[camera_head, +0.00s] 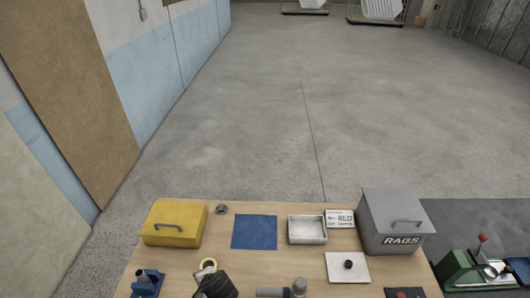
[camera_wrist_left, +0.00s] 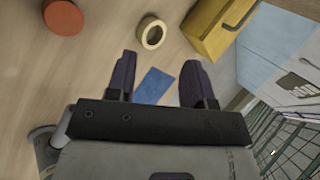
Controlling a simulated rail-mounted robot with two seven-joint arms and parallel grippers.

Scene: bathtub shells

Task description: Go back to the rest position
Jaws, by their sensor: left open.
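My left gripper (camera_wrist_left: 158,75) shows in the left wrist view, its two dark fingers apart with nothing held between them. A blue rectangle (camera_wrist_left: 155,86) shows in the gap between the fingers, beyond them on the wooden surface. I cannot tell its distance from the fingertips. A dark object (camera_head: 216,285) is cut off by the bottom edge of the head view, beside a cream ring (camera_head: 208,265); I cannot tell whether it is part of my arm. My right gripper is not in view.
The wooden table (camera_head: 185,272) holds a yellow lidded box (camera_head: 175,223), a blue mat (camera_head: 254,232), a white tray (camera_head: 307,230), a grey RAGS bin (camera_head: 392,222) and a white plate with a black knob (camera_head: 347,267). A green machine (camera_head: 470,272) stands right. Open floor lies beyond.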

